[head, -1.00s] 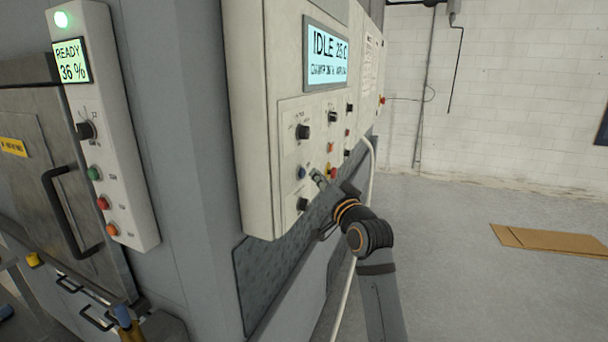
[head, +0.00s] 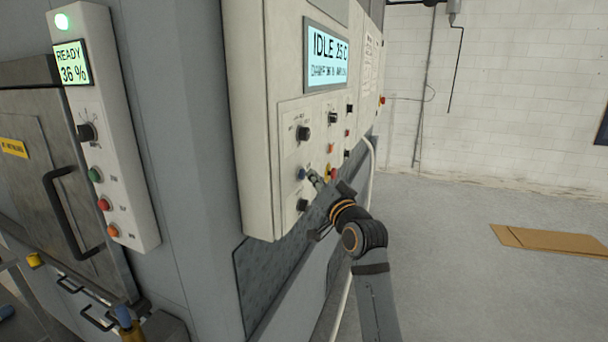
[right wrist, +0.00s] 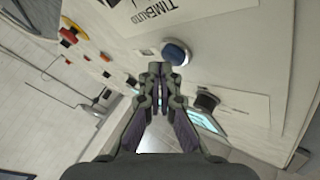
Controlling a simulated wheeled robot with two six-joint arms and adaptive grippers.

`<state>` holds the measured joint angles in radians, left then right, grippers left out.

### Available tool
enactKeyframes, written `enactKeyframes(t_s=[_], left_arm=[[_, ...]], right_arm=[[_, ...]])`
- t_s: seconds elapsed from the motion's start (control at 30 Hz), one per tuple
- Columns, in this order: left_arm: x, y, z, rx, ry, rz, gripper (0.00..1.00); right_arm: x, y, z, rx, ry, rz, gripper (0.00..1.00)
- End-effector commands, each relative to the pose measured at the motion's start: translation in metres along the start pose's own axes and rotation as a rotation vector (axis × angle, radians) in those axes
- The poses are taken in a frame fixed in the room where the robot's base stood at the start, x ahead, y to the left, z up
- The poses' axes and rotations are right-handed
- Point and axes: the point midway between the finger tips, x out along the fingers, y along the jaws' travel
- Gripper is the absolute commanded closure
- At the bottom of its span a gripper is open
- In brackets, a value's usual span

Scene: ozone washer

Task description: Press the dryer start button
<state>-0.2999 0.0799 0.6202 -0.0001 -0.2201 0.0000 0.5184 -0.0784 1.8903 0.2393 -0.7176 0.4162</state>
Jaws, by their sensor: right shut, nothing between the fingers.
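The dryer control panel (head: 285,165) stands at the centre of the head view, with a lit display (head: 326,56) reading IDLE 25 C. A blue button (head: 301,174) sits low on the panel's left column, between two black knobs. It shows large in the right wrist view (right wrist: 176,52). I cannot read which button is marked start. My right gripper (head: 315,177) is shut and empty, its tips just right of the blue button. In the right wrist view the fingertips (right wrist: 161,72) are close below-left of the button; contact cannot be told. My left gripper is out of view.
A black knob (right wrist: 207,100) and a red emergency stop (right wrist: 72,30) flank the fingers. Another panel (head: 105,150) with green, red and orange buttons reads READY 36 %. A pale hose (head: 370,165) hangs behind my arm. Open floor lies right, with flat cardboard (head: 550,241).

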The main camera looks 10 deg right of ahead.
Motion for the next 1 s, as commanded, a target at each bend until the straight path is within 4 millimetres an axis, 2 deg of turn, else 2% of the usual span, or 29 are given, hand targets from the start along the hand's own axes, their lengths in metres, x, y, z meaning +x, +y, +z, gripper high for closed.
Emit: enactKeyframes(t_s=[1.0], left_arm=[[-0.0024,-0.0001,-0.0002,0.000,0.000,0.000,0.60]], right_arm=[[0.0063,-0.0043,0.0045,-0.001,0.000,0.001,1.00]])
